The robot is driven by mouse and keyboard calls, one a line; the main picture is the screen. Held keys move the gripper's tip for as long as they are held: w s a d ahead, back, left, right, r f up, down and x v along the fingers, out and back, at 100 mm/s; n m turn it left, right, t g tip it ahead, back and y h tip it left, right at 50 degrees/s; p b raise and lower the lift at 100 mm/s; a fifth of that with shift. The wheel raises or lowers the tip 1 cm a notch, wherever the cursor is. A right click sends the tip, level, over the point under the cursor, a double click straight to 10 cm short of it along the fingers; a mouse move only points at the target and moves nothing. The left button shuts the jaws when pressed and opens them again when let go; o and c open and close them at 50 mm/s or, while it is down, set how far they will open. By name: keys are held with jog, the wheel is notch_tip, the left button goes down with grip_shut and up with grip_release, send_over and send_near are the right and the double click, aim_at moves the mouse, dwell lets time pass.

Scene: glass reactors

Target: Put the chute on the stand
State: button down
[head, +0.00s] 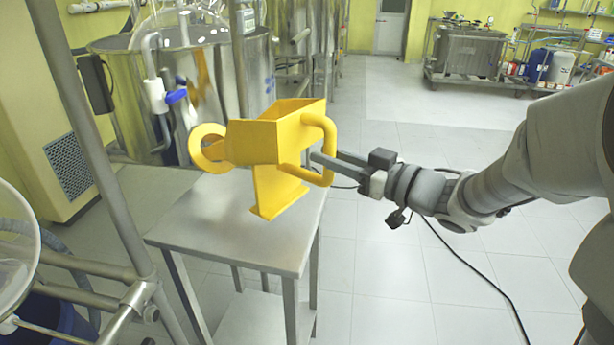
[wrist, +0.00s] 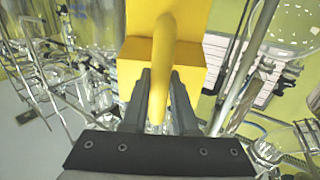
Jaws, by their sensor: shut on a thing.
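The yellow chute (head: 277,140) has an open square hopper on top, a round ring on its left, a narrow leg below and a looped handle on its right. It looks upright, over the grey metal stand (head: 215,240) in the head view. I cannot tell whether its foot touches the top. My gripper (head: 320,163) comes from the right and is shut on the handle. In the wrist view, the two fingers (wrist: 161,90) are on either side of the yellow handle bar (wrist: 163,55), with the chute body (wrist: 130,75) behind it.
A large steel vessel (head: 220,85) with pipes stands behind the stand. A metal frame pole (head: 95,150) and a clear glass vessel (head: 15,250) are at the left. A cart with a steel tank (head: 468,55) stands far back. The tiled floor (head: 400,280) to the right is mostly clear.

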aim_at(308, 181)
jog(key=a+f, duration=0.1)
jog(key=w+a+b, duration=0.1)
jog(key=w+a+f, duration=0.1)
jog(key=a, duration=0.1)
jog(key=shift+a+f, duration=0.1)
jog(key=shift+f, duration=0.25)
jog(key=shift+f+b, duration=1.1)
jog(key=shift+f, duration=0.95)
jog(key=c, duration=0.7)
grip_release()
